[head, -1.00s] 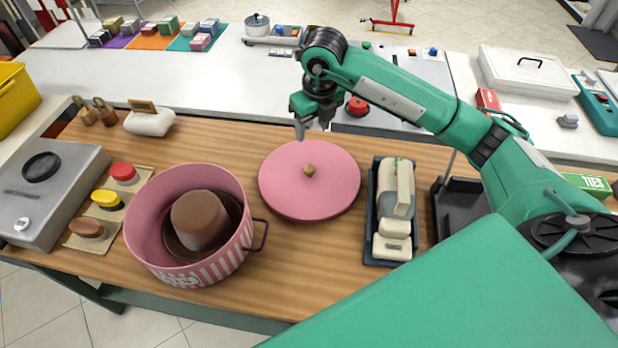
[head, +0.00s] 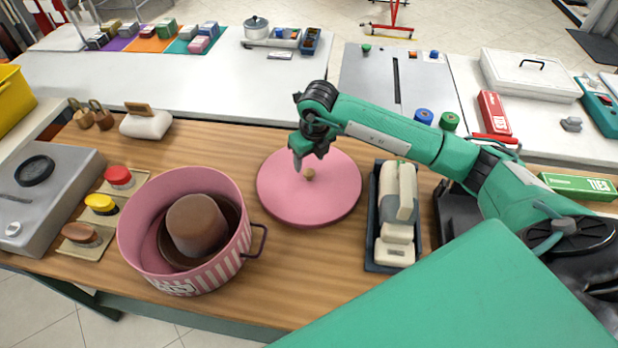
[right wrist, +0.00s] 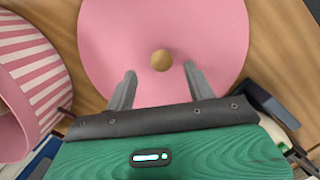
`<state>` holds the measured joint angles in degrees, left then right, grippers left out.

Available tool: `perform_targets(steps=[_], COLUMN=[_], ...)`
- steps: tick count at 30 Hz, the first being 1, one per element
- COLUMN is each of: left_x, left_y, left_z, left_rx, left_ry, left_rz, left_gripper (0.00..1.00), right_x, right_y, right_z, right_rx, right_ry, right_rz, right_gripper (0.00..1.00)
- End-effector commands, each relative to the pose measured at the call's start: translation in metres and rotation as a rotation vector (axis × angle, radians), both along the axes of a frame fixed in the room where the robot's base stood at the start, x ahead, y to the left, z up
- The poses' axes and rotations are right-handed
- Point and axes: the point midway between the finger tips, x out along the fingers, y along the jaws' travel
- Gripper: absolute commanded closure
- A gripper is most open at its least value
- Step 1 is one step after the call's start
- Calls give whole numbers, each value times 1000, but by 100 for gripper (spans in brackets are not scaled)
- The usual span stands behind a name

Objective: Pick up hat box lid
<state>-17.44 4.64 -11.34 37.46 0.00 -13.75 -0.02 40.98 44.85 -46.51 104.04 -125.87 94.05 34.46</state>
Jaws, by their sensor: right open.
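The hat box lid (head: 325,196) is a flat pink disc with a small tan knob (head: 309,174) at its middle. It lies on the wooden table, right of the hat box (head: 222,270). My right gripper (head: 309,158) is open and empty above the lid, close to the knob. In the right wrist view the lid (right wrist: 205,35) fills the upper middle, and the knob (right wrist: 161,60) sits ahead of and between the two spread fingers (right wrist: 160,85). My left gripper is not in view.
The pink striped box, open, holds a brown hat (head: 196,226). A dark tray (head: 380,266) with pale brushes stands right of the lid. Bare wood lies in front of the lid.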

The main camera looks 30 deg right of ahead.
Motion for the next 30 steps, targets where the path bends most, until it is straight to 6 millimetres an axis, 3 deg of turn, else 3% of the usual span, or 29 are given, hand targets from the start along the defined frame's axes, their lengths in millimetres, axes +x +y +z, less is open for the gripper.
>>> perform_targets(steps=[9, 18, 25, 30], left_x=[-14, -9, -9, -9], left_y=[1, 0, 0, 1], left_z=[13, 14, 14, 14], left_rx=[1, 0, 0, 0], left_ry=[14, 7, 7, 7], left_rz=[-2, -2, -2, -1], left_gripper=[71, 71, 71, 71], right_x=[2, 3, 3, 4], right_y=[-2, -1, -1, -1], right_z=[-43, -48, -48, -48], right_rx=[1, 1, 1, 1], right_ry=[3, 1, 1, 0], right_rz=[0, 1, 1, 1], right_gripper=[46, 46, 91, 94])
